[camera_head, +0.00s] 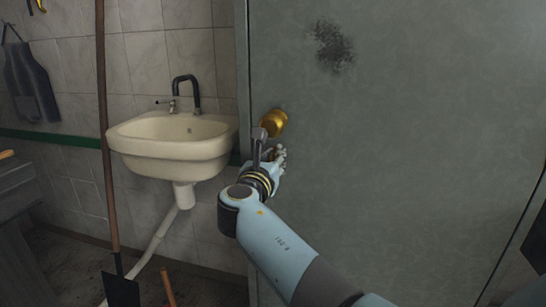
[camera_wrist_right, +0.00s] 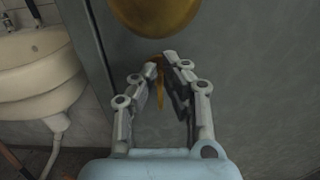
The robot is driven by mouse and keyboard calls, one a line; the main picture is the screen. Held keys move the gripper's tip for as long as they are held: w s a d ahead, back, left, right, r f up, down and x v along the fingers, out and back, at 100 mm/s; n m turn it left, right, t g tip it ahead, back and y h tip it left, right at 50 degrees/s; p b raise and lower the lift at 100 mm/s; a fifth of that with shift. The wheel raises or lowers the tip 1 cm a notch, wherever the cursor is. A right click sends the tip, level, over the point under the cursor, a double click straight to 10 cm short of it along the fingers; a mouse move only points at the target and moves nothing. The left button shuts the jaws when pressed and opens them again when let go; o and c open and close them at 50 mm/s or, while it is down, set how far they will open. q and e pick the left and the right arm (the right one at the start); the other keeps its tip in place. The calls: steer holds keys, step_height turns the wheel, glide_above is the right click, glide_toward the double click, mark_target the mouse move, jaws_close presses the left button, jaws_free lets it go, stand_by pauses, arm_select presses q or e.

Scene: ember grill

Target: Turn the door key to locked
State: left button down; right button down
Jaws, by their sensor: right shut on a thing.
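The grey door (camera_head: 400,120) fills the right side of the head view and looks closed. Its round brass knob (camera_head: 274,122) also shows at the top of the right wrist view (camera_wrist_right: 157,14). Just below the knob, my right gripper (camera_head: 270,154) is up against the door. In the right wrist view its fingertips (camera_wrist_right: 161,65) are closed together on the brass-coloured key (camera_wrist_right: 159,90), a narrow piece showing between the fingers. The fingers hide most of the key and the keyhole, so I cannot tell its turn angle. My left gripper is out of view.
A cream sink (camera_head: 172,145) with a dark tap hangs on the tiled wall left of the door. A long-handled shovel (camera_head: 121,288) leans in front of it. A dark apron (camera_head: 30,82) hangs at far left. The door's face right of my arm is clear.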

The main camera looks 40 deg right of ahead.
steer(key=shift+m, duration=0.3)
steer(key=shift+b, duration=0.35)
steer(key=m+b, duration=0.1)
steer(key=m, duration=0.1)
steer(key=m+b, duration=0.1)
steer(key=m, duration=0.1)
steer(key=shift+s+d+f+m, duration=0.1)
steer(key=shift+s+f+m, duration=0.1)
steer(key=shift+m, duration=0.1)
steer(key=shift+s+d+f+m+b, duration=0.1)
steer(key=shift+f+m+b, duration=0.05)
steer(key=shift+m+b, duration=2.55)
steer(key=shift+s+d+f+m+b, duration=0.1)
steer(key=shift+m+b, duration=1.6)
steer(key=shift+m, duration=1.9)
